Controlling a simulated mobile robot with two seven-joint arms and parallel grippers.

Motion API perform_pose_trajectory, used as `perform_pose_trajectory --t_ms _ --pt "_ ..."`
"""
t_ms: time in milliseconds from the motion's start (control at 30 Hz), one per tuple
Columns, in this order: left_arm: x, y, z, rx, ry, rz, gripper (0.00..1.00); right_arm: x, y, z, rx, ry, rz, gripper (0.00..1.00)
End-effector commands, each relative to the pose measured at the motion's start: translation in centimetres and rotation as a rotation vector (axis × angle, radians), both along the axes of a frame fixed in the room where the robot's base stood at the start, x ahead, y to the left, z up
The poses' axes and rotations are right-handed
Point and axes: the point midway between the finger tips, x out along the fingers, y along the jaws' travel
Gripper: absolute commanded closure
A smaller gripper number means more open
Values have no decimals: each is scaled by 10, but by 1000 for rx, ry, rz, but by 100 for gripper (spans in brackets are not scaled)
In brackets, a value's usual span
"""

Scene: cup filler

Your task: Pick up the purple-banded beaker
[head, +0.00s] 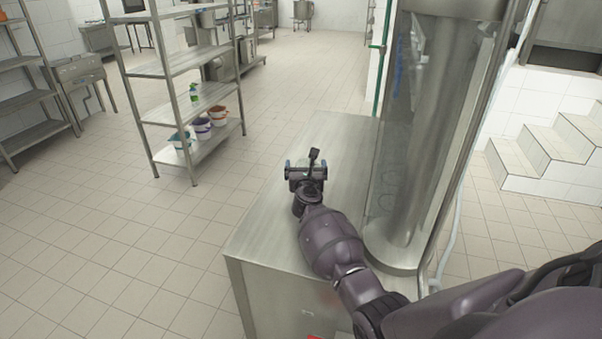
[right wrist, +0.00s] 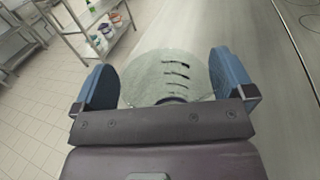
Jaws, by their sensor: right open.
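The purple-banded beaker (right wrist: 160,72) shows in the right wrist view as a pale green, translucent round vessel with dark marks on its side. A bit of its purple band shows low down, just above my gripper's palm. My right gripper (right wrist: 164,84) is open, with one blue-padded finger on each side of the beaker. I cannot tell whether either pad touches it. In the head view my right gripper (head: 306,169) is low over the steel counter (head: 262,235), and it hides most of the beaker. My left gripper is in neither view.
A tall clear cylinder (head: 425,130) stands on the counter to the right of my gripper. The counter's left edge drops to a tiled floor. A shelf rack (head: 190,62) with several tubs stands off to the left. White steps (head: 545,150) are at the right.

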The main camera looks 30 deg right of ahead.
Motion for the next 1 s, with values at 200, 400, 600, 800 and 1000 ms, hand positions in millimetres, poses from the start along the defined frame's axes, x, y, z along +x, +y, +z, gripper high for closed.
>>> perform_pose_trajectory --t_ms 200,400,600,800,1000 --pt "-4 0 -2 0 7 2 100 0 0 0 1 1 0 9" --pt "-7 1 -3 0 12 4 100 0 0 0 0 0 0 40" --pt "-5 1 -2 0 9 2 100 0 0 0 0 0 0 52" --pt "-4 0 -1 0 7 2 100 0 0 1 1 -1 0 52" --pt "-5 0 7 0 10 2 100 0 1 18 2 -2 0 52"
